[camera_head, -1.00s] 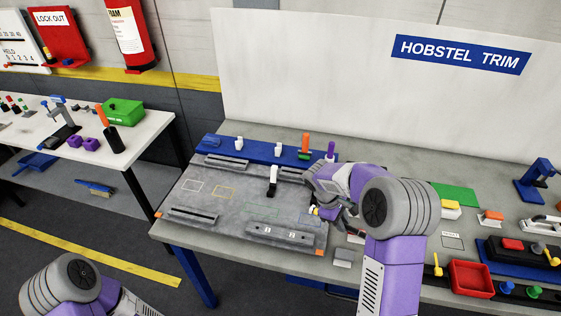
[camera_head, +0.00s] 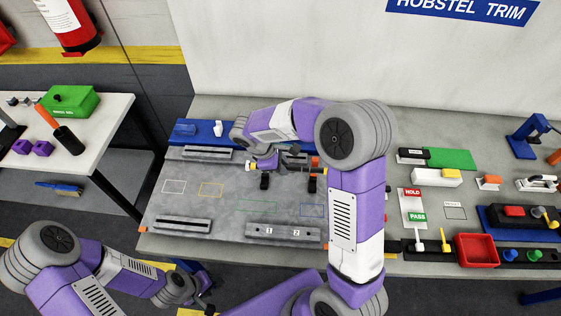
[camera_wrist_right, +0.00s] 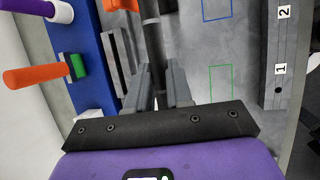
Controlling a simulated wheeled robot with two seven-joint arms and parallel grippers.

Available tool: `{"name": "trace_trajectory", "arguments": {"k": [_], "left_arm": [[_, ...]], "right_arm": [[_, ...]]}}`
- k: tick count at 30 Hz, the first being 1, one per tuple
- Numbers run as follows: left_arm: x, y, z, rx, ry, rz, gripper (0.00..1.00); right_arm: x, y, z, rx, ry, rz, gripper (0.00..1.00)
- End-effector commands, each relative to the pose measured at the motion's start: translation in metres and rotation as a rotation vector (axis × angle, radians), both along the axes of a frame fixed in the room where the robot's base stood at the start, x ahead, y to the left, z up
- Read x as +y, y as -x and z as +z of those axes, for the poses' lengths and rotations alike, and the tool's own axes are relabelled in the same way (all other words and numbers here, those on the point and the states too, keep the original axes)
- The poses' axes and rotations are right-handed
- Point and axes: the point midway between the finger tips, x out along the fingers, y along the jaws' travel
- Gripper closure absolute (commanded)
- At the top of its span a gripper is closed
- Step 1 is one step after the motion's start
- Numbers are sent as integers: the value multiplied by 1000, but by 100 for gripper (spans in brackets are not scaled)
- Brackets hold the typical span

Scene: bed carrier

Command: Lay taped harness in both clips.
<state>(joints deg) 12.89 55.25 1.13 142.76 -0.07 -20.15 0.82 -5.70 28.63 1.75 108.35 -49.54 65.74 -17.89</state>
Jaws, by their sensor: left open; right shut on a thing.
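The taped harness (camera_head: 285,166) is a dark bundle with yellow and orange-red parts, held level over the back of the grey board (camera_head: 225,205). My right gripper (camera_head: 262,160) is shut on it; the right wrist view shows the grey fingers on both sides of its dark, thick length (camera_wrist_right: 154,45). Two black clips stand on the board, a left one (camera_head: 264,181) and a right one (camera_head: 312,183), just in front of the harness. Whether the harness touches either clip cannot be told. My left gripper (camera_head: 205,306) is open, low at the bottom edge, away from the board.
A blue rail (camera_head: 190,133) with upright pieces runs behind the board, and a block marked 1 and 2 (camera_head: 283,232) sits at its front. My right arm covers the board's right side. A red tray (camera_head: 476,251) is to the right. The board's left half is mostly clear.

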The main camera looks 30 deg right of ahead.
Motion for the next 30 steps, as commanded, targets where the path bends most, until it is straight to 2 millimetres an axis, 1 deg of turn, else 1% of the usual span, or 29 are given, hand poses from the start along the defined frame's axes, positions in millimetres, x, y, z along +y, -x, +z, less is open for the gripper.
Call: {"name": "trace_trajectory", "arguments": {"k": [3,8,21,25,30], "left_arm": [[0,0,3,-1,0,0,51],[0,-1,-6,-1,0,0,51],[0,-1,-39,-1,0,0,51],[0,-1,-42,-1,0,0,51],[0,-1,-41,-1,0,0,51]], "right_arm": [[0,0,1,2,0,0,100],[0,0,-10,3,-1,0,100],[0,0,-54,4,0,0,100],[0,0,-59,4,-1,1,100],[0,0,-58,2,-1,0,100]]}}
